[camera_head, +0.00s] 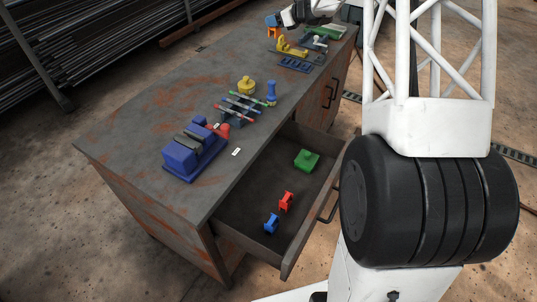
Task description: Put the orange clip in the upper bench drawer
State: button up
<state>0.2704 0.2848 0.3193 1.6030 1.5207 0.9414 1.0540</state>
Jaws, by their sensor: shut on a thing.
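My gripper (286,20) is at the top of the view, over the far end of the workbench, small and partly cut off by the frame edge. An orange clip (274,32) shows just at its left, below a blue part. My gripper is shut, apparently on this clip, but the contact is too small to see clearly. The upper bench drawer (243,205) is pulled out on the bench's right side, well away from my gripper. A blue clip (271,224), a red clip (286,201) and a green piece (307,160) lie in it, with bare floor around them.
On the bench top (150,120) stand a blue vise (192,152), a rack with coloured rods (241,108), a yellow piece (247,86) and a blue upright piece (271,94). Yellow and green tools lie at the far end. A cupboard door (335,88) below is shut.

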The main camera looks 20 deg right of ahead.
jog(key=s+a+f+n+g, duration=0.2)
jog(key=s+f+n+g, duration=0.1)
jog(key=s+n+g, duration=0.4)
jog(key=s+a+f+n+g, duration=0.3)
jog(key=s+n+g, duration=0.3)
jog(key=s, duration=0.4)
jog(key=s+a+f+n+g, duration=0.2)
jog(key=s+f+n+g, duration=0.1)
jog(key=s+n+g, duration=0.4)
jog(key=s+d+r+n+t+h, duration=0.1)
jog(key=s+d+n+t+h, duration=0.15)
jog(key=s+n+h, duration=0.6)
jog(key=s+d+r+n+t+h, duration=0.15)
jog(key=s+d+n+h, duration=0.35)
jog(key=n+h, duration=0.65)
jog(key=s+r+n+t+h, duration=0.25)
jog(key=r+n+t, duration=0.35)
jog(key=n+t, duration=0.4)
notch_tip(320, 180, down, 30)
jog(key=t, duration=0.1)
jog(key=shift+s+a+r+m+t, duration=0.25)
jog(key=shift+s+a+m+t, duration=0.05)
jog(key=shift+s+a, duration=0.1)
